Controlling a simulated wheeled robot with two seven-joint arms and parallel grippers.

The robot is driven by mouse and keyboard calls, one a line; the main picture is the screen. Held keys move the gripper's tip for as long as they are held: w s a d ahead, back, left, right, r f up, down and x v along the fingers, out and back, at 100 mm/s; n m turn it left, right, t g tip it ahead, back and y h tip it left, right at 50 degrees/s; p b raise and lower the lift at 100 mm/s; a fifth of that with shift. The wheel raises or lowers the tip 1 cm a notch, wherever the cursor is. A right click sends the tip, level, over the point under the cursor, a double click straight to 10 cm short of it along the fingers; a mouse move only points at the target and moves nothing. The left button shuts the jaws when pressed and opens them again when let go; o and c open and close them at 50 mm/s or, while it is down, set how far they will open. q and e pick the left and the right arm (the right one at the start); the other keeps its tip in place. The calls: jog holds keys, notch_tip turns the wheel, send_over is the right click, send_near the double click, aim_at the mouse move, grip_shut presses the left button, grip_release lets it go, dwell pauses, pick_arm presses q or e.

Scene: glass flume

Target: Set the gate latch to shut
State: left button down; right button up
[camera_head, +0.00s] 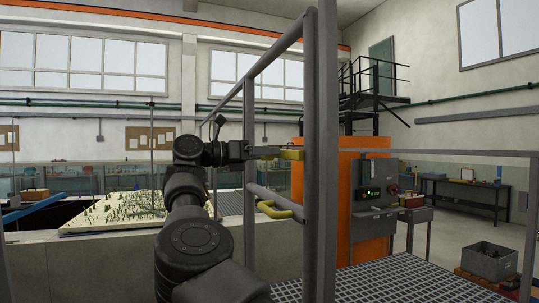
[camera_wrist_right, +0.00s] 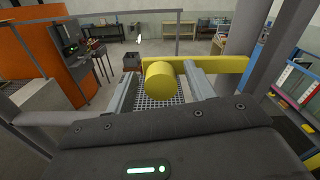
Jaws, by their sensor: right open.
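The yellow gate latch (camera_head: 291,155) sits on the grey gate posts at the height of my right gripper. In the right wrist view its flat yellow bar (camera_wrist_right: 226,64) runs level toward a grey post, and its round yellow knob (camera_wrist_right: 160,84) faces me. My right gripper (camera_head: 270,151) reaches the latch from the left in the head view. Its jaws (camera_wrist_right: 162,70) are open, with the knob between the two fingers; I cannot tell whether either finger touches it. The bar's far end at the post is not clear. My left gripper is out of view.
Grey rails and posts (camera_head: 327,150) stand close to my right arm. An orange cabinet (camera_head: 366,246) with a control box stands behind, beside grated flooring (camera_head: 397,281). A grey crate (camera_head: 489,262) lies farther right.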

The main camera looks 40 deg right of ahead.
jog(key=shift+s+d, duration=0.25)
jog(key=shift+d, duration=0.4)
